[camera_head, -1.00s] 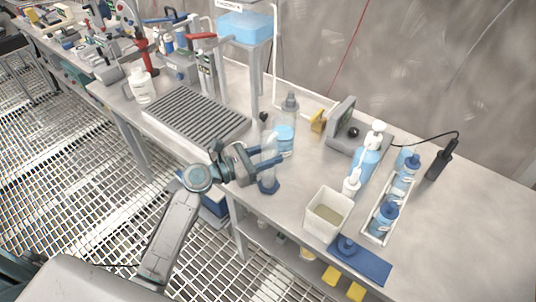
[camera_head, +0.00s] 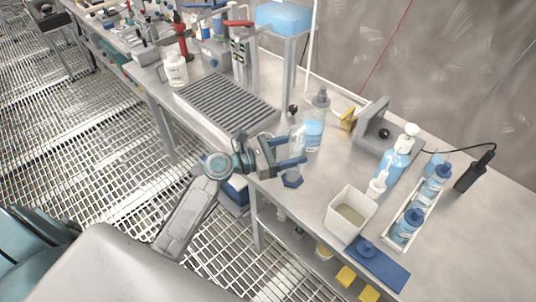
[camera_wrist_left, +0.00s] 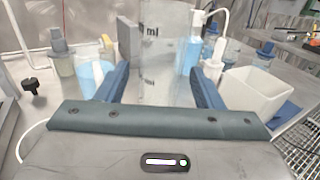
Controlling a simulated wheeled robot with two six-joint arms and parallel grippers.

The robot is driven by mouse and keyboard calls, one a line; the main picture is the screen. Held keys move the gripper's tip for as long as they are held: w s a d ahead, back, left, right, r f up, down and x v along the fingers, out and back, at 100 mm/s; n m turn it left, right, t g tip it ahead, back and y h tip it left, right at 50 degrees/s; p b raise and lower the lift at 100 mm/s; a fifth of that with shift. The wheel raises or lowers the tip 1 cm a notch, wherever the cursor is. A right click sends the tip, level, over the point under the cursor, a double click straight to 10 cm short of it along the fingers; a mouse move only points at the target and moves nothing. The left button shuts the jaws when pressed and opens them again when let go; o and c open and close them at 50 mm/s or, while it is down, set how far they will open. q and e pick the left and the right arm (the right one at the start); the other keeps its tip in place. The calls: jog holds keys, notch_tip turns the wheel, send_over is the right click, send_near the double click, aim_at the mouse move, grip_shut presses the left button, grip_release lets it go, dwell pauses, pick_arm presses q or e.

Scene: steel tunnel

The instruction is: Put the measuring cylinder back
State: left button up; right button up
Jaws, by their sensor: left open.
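The measuring cylinder is a clear tube on a blue six-sided base (camera_head: 292,181), upright on the bench near its front edge. In the left wrist view its clear wall with an "ml" mark (camera_wrist_left: 165,48) stands straight ahead. My left gripper (camera_head: 290,152) is open at the tube, above the base. In the wrist view its two blue fingers (camera_wrist_left: 160,88) lie one on each side of the tube, and gaps seem to show. The head view does not show whether either finger touches the glass. My right gripper is not in view.
A white square tub (camera_head: 349,214), a blue mat (camera_head: 378,270) and a tray of blue-capped bottles (camera_head: 401,243) are to the right. A grey ribbed rack (camera_head: 226,103) is to the left.

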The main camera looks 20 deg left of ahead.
pick_arm(q)
jog(key=b+v, duration=0.3)
jog(key=v, duration=0.7)
jog(key=shift+s+a, duration=0.25)
jog(key=shift+s, duration=0.05)
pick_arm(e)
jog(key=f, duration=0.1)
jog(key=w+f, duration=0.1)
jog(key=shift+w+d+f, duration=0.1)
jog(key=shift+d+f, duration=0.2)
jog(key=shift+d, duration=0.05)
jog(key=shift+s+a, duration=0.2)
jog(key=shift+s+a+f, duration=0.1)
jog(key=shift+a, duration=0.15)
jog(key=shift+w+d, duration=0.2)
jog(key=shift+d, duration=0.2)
